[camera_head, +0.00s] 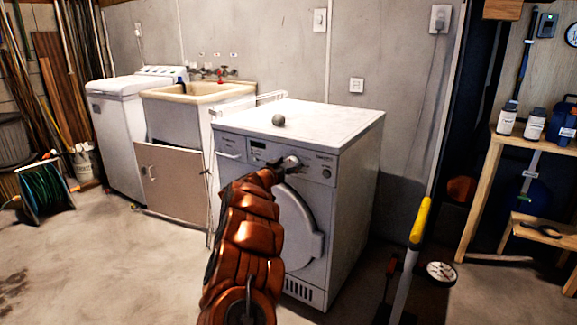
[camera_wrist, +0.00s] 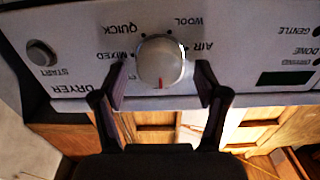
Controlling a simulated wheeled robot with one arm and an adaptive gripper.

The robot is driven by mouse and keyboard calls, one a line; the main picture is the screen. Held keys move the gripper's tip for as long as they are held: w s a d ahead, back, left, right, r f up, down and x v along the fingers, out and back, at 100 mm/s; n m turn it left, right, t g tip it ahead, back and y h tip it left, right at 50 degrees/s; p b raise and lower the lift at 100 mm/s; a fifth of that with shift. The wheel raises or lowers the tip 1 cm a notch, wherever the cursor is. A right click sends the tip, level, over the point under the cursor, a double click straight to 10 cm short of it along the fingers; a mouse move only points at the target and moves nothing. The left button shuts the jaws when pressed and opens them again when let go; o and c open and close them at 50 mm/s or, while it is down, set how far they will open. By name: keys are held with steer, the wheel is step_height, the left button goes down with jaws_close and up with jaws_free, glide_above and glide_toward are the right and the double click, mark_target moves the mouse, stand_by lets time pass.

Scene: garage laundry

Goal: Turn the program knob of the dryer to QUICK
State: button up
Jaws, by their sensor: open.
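The white dryer (camera_head: 352,190) stands against the back wall, its front panel facing me. Its round white program knob (camera_head: 291,161) is partly covered by my gripper (camera_head: 281,167) in the head view. The wrist view shows the panel upside down, with the knob (camera_wrist: 160,58) central and its red mark at the picture's lower edge of the knob. The QUICK label (camera_wrist: 118,29) is at the knob's upper left, MIXED at left, WOOL and AIR at right. My gripper (camera_wrist: 162,75) is open, one finger on each side of the knob, with gaps visible.
A START button (camera_wrist: 41,53) and a dark display (camera_wrist: 286,78) flank the knob on the panel. A grey ball (camera_head: 278,120) lies on the dryer top. A sink (camera_head: 195,92) stands left, a yellow-handled tool (camera_head: 419,222) right.

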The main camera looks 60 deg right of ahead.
steer(key=shift+c, duration=0.3)
steer(key=c, duration=1.1)
